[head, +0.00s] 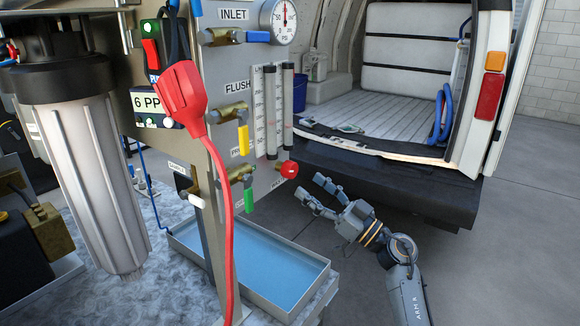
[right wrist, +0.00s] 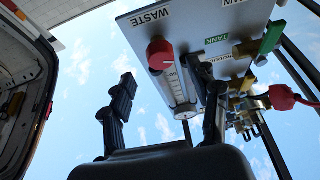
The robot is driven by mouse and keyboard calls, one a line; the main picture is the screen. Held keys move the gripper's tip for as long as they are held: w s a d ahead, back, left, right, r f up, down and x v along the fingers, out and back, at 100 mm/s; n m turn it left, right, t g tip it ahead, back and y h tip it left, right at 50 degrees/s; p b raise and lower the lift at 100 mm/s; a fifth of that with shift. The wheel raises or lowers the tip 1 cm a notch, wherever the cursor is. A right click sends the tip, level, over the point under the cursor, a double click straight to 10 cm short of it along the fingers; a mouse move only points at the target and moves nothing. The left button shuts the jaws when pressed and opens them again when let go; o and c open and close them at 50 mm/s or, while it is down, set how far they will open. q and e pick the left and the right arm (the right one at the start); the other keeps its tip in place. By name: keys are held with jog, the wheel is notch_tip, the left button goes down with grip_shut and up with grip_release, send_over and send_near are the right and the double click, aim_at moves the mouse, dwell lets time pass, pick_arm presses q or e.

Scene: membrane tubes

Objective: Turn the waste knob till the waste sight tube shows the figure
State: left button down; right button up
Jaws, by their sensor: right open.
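The waste knob is red and round (head: 289,169), at the lower right edge of the panel in the head view. In the right wrist view the red knob (right wrist: 160,54) is beside the WASTE label (right wrist: 150,16). Two upright sight tubes with a scale stand above it in the head view; the right-hand tube (head: 287,100) is nearer the knob. A sight tube (right wrist: 177,88) also shows in the right wrist view. I cannot read a level. My right gripper (head: 314,189) is open and empty, right of and below the knob, apart from it. My left gripper is out of view.
A blue-floored tray (head: 250,262) lies below the panel. A red plug (head: 182,95) and its cord hang in front. Yellow (head: 244,139) and green (head: 248,198) valve handles project left of the knob. The van's rear bumper (head: 390,175) is behind my right gripper.

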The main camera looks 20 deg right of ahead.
aim_at(294, 174)
jog(key=p+x, duration=0.1)
jog(key=x, duration=0.6)
jog(key=shift+a, duration=0.1)
jog(key=shift+f, duration=0.1)
jog(key=c, duration=1.2)
